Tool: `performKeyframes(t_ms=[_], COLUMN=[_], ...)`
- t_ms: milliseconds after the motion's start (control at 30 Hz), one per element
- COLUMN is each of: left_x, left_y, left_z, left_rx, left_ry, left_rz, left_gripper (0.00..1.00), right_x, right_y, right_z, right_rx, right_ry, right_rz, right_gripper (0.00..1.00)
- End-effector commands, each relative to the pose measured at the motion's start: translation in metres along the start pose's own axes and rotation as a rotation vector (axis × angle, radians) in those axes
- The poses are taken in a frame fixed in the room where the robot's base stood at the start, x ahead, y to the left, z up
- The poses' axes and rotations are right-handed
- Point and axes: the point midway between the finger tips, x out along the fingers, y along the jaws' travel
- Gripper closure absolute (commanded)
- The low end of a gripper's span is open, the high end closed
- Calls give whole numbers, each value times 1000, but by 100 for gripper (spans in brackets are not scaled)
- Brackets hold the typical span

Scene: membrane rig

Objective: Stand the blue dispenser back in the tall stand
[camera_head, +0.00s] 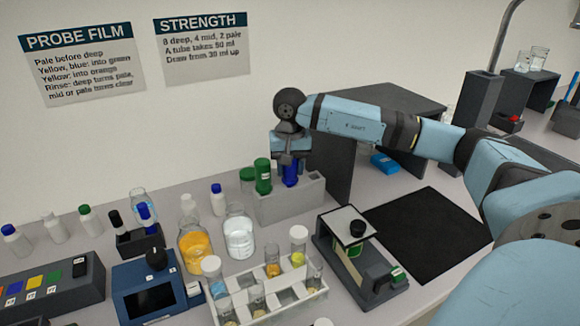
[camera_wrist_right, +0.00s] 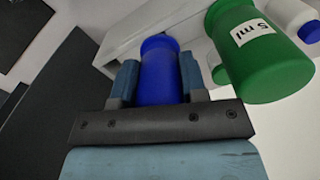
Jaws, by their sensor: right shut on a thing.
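The blue dispenser (camera_head: 290,175) is upright in my right gripper (camera_head: 290,160), at the light grey stand (camera_head: 290,206). In the right wrist view the blue dispenser (camera_wrist_right: 159,72) sits between the two fingers of my right gripper (camera_wrist_right: 160,80), which is shut on it. Its lower end meets the top of the stand in the head view; I cannot tell whether it is inside a hole. A green dispenser (camera_head: 263,176) stands beside it to the left, and it shows large and labelled "5 ml" in the wrist view (camera_wrist_right: 255,60). My left gripper is not in view.
A second green-topped item (camera_head: 247,175) is left of the dispensers. Flasks of orange (camera_head: 194,252) and clear liquid (camera_head: 240,240) stand in front. A vial rack (camera_head: 268,300) and a film device (camera_head: 355,255) are nearer. A dark bench (camera_head: 385,100) is right; a black mat (camera_head: 430,230) is clear.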

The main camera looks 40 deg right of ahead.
Motion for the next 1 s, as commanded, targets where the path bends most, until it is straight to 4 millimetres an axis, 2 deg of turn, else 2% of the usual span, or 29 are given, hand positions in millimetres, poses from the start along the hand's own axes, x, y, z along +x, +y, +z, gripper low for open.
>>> performKeyframes(t_ms=[367,400,500,533,833,1000], left_x=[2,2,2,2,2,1], left_y=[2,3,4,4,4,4], left_z=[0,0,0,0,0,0], left_rx=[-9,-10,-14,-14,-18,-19], left_ry=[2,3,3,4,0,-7], left_rz=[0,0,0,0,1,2], left_gripper=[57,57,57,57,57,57], right_x=[2,2,2,2,2,-19], right_y=[0,0,0,0,0,0], right_z=[0,0,0,0,0,-1], right_rx=[0,0,0,0,0,0], right_ry=[0,0,0,0,0,3], right_rz=[0,0,0,0,0,-2], right_gripper=[89,56,33,31,31,31])
